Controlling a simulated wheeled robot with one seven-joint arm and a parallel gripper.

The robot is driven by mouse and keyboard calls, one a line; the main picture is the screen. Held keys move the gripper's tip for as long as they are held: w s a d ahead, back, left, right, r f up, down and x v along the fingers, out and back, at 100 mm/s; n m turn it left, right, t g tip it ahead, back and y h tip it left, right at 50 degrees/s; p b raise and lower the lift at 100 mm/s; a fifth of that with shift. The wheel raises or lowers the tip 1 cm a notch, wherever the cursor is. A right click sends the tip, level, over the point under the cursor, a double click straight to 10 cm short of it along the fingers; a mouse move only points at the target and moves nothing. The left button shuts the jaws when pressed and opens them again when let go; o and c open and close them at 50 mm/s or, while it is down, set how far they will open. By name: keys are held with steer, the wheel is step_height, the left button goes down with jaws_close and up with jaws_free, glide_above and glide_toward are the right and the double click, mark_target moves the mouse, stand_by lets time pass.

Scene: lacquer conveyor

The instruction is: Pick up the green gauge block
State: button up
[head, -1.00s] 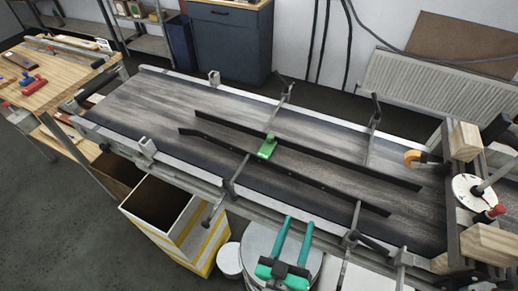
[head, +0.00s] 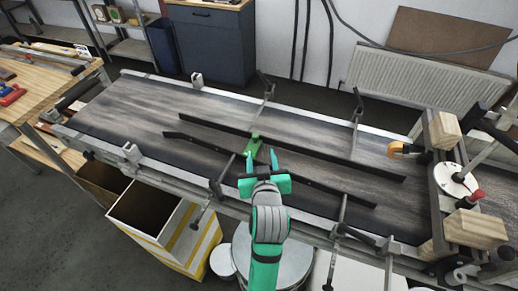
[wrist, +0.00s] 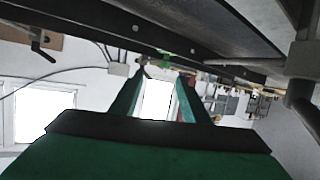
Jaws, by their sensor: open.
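The green gauge block (head: 253,145) lies on the conveyor belt between two dark guide rails, near the middle of the belt. My gripper (head: 262,154) is teal and open, with its fingertips close to the block's lower right in the head view. I cannot tell the exact gap between them. In the wrist view, a small green patch (wrist: 166,58), likely the block, shows beyond the two spread fingers (wrist: 158,85). Nothing is between the fingers.
The near guide rail (head: 300,182) and far guide rail (head: 330,155) flank the block. Clamp posts (head: 222,178) rise along the conveyor's near edge. An open box (head: 180,232) stands below, next to a round drum. The belt's left part (head: 130,110) is clear.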

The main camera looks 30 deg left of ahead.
mark_target(256, 136)
steer(key=shift+w+a+r+g, duration=0.35)
steer(key=shift+a+r, duration=0.1)
steer(key=shift+a, duration=0.25)
steer(key=x, duration=1)
steer(key=shift+a, duration=0.15)
jaws_close()
